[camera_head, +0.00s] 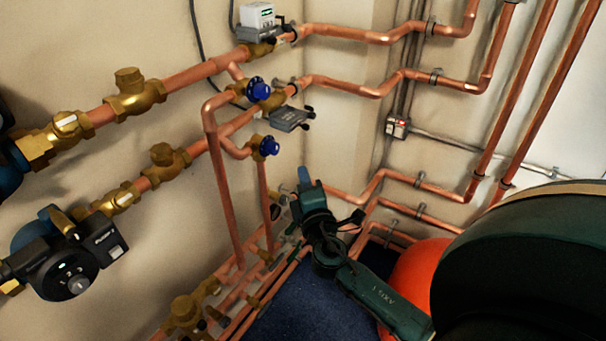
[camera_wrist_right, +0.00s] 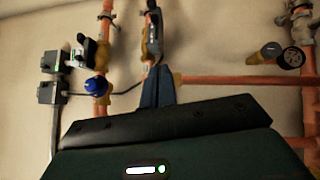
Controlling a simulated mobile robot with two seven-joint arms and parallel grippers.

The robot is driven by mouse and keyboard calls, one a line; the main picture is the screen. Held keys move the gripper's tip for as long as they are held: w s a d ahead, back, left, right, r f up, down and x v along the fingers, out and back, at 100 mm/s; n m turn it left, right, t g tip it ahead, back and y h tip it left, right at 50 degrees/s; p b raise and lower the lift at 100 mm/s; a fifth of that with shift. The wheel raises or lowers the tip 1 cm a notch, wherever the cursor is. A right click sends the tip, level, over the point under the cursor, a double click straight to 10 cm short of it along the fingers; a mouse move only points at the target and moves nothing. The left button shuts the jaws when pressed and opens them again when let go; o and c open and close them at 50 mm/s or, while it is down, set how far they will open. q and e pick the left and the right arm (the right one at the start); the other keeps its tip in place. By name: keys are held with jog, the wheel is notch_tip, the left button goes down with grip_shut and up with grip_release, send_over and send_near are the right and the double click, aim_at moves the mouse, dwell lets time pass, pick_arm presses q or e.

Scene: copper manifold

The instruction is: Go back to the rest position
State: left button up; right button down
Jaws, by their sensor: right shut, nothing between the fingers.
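My right gripper (camera_head: 304,180) is at the centre of the head view, on a dark green arm that comes in from the lower right. Its fingers are shut with nothing between them. In the right wrist view the two blue-grey fingers (camera_wrist_right: 157,86) lie together and point up toward the pipework and wall. I cannot tell from these views whether the fingertips touch anything. My left gripper is not in view.
Copper pipes (camera_head: 222,190) with blue valve knobs (camera_head: 258,89) run close to the gripper's left. A black pump (camera_head: 68,262) is at the lower left. An orange rounded vessel (camera_head: 412,272) stands close beside my right arm. Blue floor (camera_head: 300,312) shows below.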

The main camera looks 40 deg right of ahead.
dwell(0.4)
jog(key=s+a+f+m+g+y+p, duration=0.4)
jog(key=s+a+f+m+g+y, duration=0.15)
jog(key=s+a+f, duration=0.45)
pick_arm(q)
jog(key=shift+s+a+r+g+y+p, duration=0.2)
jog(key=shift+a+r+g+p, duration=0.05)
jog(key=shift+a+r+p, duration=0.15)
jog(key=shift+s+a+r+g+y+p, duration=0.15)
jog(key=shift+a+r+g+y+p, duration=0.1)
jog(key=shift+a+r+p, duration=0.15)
pick_arm(e)
jog(key=s+a+f+m+g+y, duration=0.2)
jog(key=s+a+m+y, duration=0.3)
jog(key=s, duration=0.5)
jog(key=a+m, duration=0.2)
jog(key=a, duration=0.1)
jog(key=shift+a+f, duration=0.35)
